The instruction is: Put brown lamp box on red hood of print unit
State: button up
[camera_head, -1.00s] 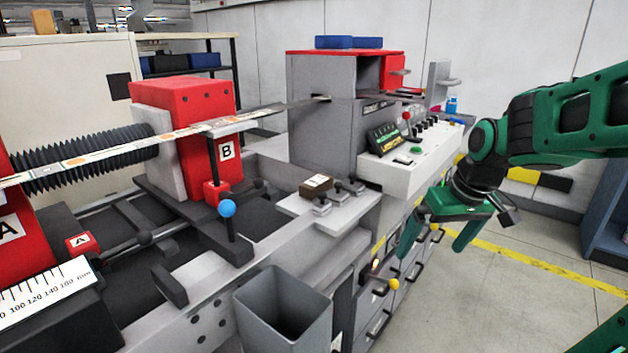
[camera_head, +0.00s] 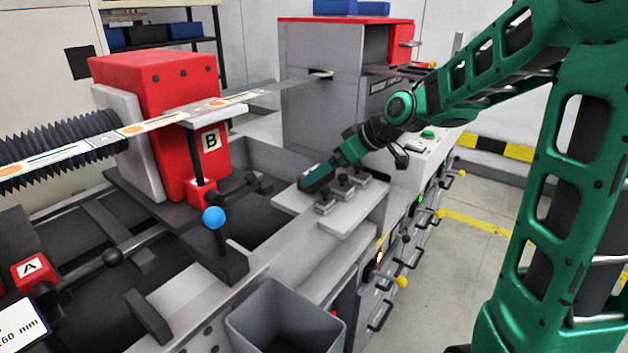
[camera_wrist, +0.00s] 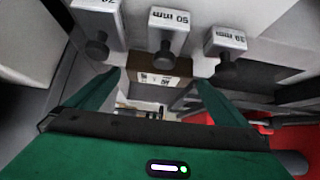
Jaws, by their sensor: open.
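The brown lamp box (camera_wrist: 158,78) shows in the wrist view with a white printed label, between and just ahead of my fingertips. In the head view it is a small brown sliver (camera_head: 318,187) on the grey ledge, mostly hidden by my gripper (camera_head: 332,168). My gripper (camera_wrist: 160,84) is open, its two green fingers on either side of the box; I cannot tell whether they touch it. The red hood (camera_head: 297,19) is the flat top of the grey print unit (camera_head: 318,110) at the back. Two blue boxes (camera_head: 335,6) (camera_head: 374,8) rest on it.
Several grey blocks with black knobs, such as the 50 mm block (camera_wrist: 168,20), stand close beside the box. A printed web (camera_head: 240,98) runs across to the print unit. A grey bin (camera_head: 285,315) is in front; a blue-knobbed lever (camera_head: 214,218) stands left.

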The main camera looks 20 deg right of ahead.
jog(key=x, duration=0.5)
jog(key=shift+w, duration=0.1)
jog(key=shift+d, duration=0.1)
jog(key=c, duration=1.2)
jog(key=shift+c, duration=0.4)
jog(key=shift+r, duration=0.15)
